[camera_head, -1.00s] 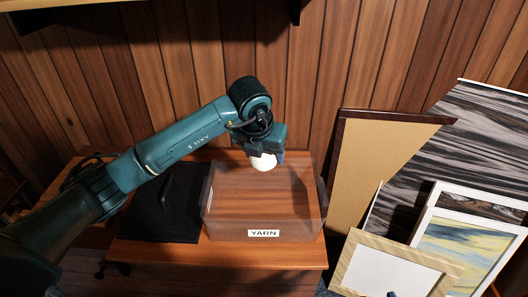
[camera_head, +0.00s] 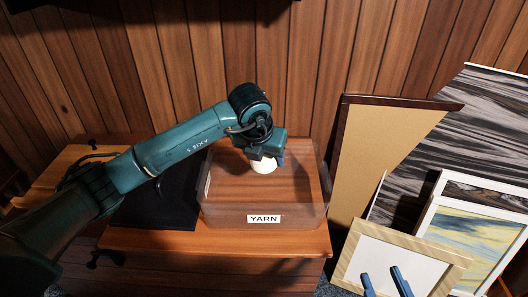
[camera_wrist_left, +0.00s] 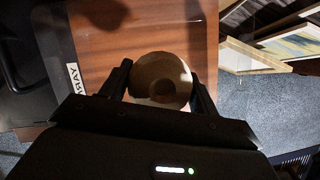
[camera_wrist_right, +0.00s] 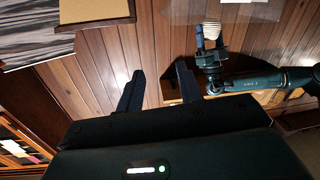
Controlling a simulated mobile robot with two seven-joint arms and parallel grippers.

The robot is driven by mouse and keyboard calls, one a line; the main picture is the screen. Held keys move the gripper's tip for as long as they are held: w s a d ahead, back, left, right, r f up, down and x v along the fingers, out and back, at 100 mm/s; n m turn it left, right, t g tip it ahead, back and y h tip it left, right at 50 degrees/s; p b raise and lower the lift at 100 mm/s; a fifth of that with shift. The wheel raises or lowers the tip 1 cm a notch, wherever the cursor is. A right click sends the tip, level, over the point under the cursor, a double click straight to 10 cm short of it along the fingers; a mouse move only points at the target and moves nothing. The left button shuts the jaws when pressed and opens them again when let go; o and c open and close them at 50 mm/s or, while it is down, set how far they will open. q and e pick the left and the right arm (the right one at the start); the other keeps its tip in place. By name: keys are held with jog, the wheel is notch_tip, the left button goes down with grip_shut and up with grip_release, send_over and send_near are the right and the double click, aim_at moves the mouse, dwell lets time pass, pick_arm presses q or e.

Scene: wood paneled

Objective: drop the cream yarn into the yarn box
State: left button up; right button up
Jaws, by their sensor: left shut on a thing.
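The cream yarn (camera_head: 263,167) is a pale round ball. My left gripper (camera_head: 266,156) is shut on it and holds it over the back part of the yarn box (camera_head: 300,212). The box is clear-walled with an open top and a YARN label on its front. In the left wrist view the yarn (camera_wrist_left: 160,82) sits between the two fingers, with the box's brown bottom behind it. How high the ball hangs relative to the rim is hard to tell. My right gripper (camera_head: 386,283) is open and empty at the bottom edge; its fingers (camera_wrist_right: 160,88) stand apart in the right wrist view.
The box stands on a wooden table (camera_head: 220,240). A dark flat thing (camera_head: 170,205) lies left of it, partly under my left arm. A cork board (camera_head: 380,150) and several frames, one light wooden (camera_head: 350,265), lean at the right. A panelled wall (camera_head: 330,50) closes off the back.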

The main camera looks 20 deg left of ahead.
pick_arm(q)
notch_tip(320, 180, down, 4)
jog(key=shift+r+b, duration=0.2)
jog(key=shift+b, duration=0.85)
jog(key=shift+f+b, duration=0.55)
jog(key=shift+f, duration=0.3)
pick_arm(e)
jog(key=shift+s+a+n+t+y, duration=0.1)
jog(key=shift+a+n+t+y, duration=0.3)
jog(key=shift+a+t+y, duration=0.35)
jog(key=shift+d, duration=0.1)
pick_arm(q)
jog(key=o, duration=1.1)
jog(key=shift+c, duration=0.2)
jog(key=shift+r, duration=0.1)
pick_arm(e)
jog(key=shift+r, duration=0.1)
